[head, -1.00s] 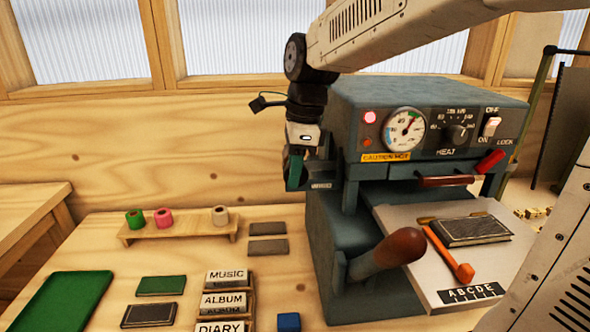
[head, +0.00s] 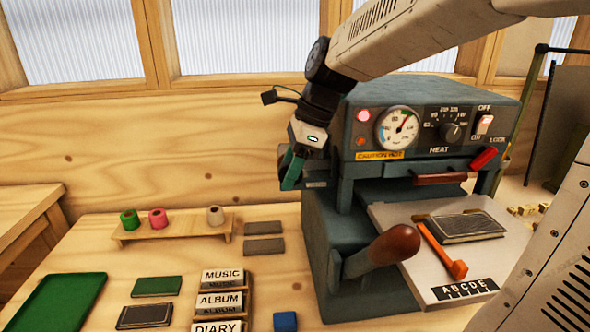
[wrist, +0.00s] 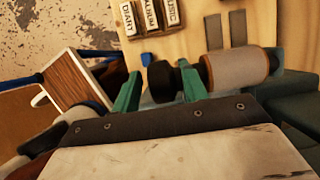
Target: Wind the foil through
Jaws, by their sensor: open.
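My gripper (head: 291,174), with green fingers, is beside the upper left side of the blue-grey foil press (head: 345,240). It is tilted, fingertips down and left. In the wrist view my gripper (wrist: 160,92) is open, with a dark round knob (wrist: 160,80) showing between its fingers. I cannot tell if they touch it. The knob is in line with a grey-tan roll (wrist: 238,68) to its right. In the head view the arm hides most of that area. Green (head: 129,219), pink (head: 158,218) and pale (head: 215,215) rolls stand on a wooden rack (head: 175,234).
The press has a brown-knobbed lever (head: 392,245) and a light bed (head: 400,214) with a dark booklet (head: 462,227) and an orange tool (head: 445,251). Label blocks (head: 220,300), grey plates (head: 264,245) and a blue block (head: 285,321) lie on the bench.

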